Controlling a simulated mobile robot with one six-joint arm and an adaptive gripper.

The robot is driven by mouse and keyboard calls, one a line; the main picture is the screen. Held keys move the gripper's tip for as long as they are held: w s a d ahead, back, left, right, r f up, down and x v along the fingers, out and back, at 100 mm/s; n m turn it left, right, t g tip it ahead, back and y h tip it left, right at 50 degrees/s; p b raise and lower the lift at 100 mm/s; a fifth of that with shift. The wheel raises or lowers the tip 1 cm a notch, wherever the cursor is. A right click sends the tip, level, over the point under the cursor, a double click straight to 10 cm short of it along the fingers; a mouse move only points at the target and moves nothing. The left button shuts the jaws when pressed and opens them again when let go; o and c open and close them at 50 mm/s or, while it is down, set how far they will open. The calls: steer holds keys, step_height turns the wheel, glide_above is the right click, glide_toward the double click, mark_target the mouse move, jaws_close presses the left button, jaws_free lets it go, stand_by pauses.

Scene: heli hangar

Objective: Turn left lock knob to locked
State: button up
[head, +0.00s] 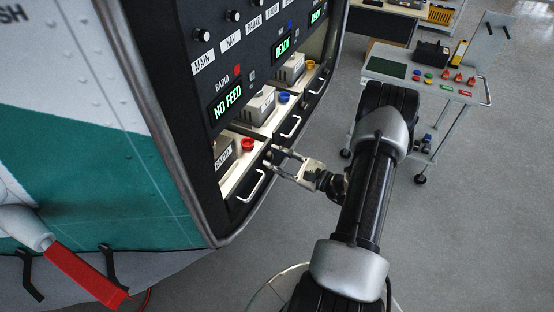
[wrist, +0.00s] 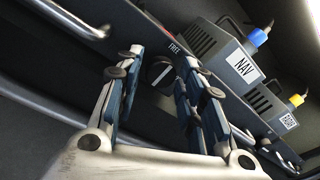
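A dark round lock knob (wrist: 159,73) with a pale pointer line shows in the wrist view on the black front panel, beside a label reading FREE (wrist: 174,47). My gripper (wrist: 161,62) is open, with one finger on each side of the knob in the picture. I cannot tell whether the fingers touch it. In the head view my gripper (head: 272,160) points left at the black drawer fronts, near the gap between two white handles. The knob is too small to make out there.
A grey NAV unit (wrist: 224,56) and another labelled unit sit behind the panel. White drawer handles (head: 252,187) stick out near my gripper. A NO FEED display (head: 228,101) is above.

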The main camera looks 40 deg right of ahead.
steer(key=shift+c, duration=0.2)
steer(key=c, duration=0.8)
steer(key=shift+m, duration=0.4)
steer(key=m+p, duration=0.1)
steer(key=m, duration=0.2)
steer(key=shift+r+m, duration=0.1)
steer(key=shift+m, duration=0.2)
steer(key=m+g+p, duration=0.1)
steer(key=m, duration=0.3)
steer(key=shift+p, duration=0.35)
steer(key=m+p, duration=0.1)
steer(key=m, duration=0.3)
steer(key=shift+d+y, duration=0.1)
steer(key=shift+y, duration=0.2)
steer(key=m, duration=0.4)
steer(key=shift+y+p, duration=0.3)
steer(key=shift+p, duration=0.1)
steer(key=shift+m+g, duration=0.3)
steer(key=shift+m, duration=0.1)
